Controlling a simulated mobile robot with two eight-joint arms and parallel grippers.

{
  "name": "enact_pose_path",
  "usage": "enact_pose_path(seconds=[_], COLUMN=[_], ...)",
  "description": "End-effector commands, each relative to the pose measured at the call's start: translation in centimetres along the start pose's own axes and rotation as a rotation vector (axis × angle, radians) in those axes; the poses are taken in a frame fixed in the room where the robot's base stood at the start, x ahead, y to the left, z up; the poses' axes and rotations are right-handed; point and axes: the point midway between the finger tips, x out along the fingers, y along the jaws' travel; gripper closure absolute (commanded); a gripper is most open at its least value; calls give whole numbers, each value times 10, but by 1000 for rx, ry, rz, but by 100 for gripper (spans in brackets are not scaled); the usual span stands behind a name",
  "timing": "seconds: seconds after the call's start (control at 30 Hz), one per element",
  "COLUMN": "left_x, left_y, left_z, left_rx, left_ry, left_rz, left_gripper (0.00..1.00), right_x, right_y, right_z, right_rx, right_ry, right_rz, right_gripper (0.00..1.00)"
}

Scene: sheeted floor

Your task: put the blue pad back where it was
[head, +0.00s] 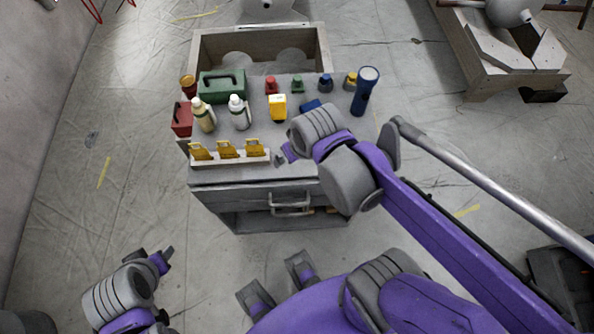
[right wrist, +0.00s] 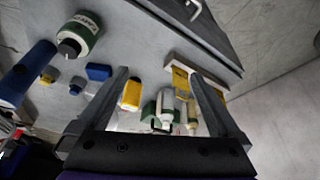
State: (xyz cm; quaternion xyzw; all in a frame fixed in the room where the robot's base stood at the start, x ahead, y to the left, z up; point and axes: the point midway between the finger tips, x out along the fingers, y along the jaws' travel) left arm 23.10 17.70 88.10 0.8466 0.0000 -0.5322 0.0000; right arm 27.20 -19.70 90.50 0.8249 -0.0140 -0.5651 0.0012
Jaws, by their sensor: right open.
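The blue pad (head: 310,105) lies on the grey top of the workbench (head: 340,128), partly behind my right arm in the head view. It also shows in the right wrist view (right wrist: 98,72), left of the fingers. My right gripper (head: 284,155) is over the front part of the bench top, near the yellow cards. In the right wrist view its two fingers (right wrist: 160,74) are spread with nothing between them; the pad is outside them. My left gripper (head: 163,260) is low at the left, over the floor and away from the bench; its jaw opening is unclear.
A blue flashlight (head: 366,90), yellow box (head: 278,107), green case (head: 222,87), two bottles (head: 239,112) and small coloured items crowd the bench. A rack of yellow cards (head: 228,152) lines its front edge. A green-and-white cylinder (right wrist: 82,32) stands near the pad.

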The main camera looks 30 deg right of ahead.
Motion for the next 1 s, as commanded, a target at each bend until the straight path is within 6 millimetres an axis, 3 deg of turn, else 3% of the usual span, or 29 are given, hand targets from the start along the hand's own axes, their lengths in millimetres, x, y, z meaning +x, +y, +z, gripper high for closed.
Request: enact_pose_path(seconds=[0.1,0.27,0.57,0.77,0.87,1.0], left_x=[0,0,0,-25,-40,-38], left_y=[0,0,0,0,0,0], left_z=[0,0,0,-20,-33,-32], left_rx=[0,0,0,0,0,0], left_ry=[0,0,0,14,24,23], left_rz=[0,0,0,0,0,0], left_gripper=[50,50,50,50,50,50], right_x=[4,7,7,-19,-35,-34], right_y=[-14,-20,-20,-20,-20,-20], right_z=[30,46,46,29,17,18], right_rx=[-11,-13,-13,-13,-12,-12], right_ry=[47,77,80,93,103,102], right_rz=[-15,-24,-25,-25,-25,-25], right_gripper=[0,0,0,0,18,43])
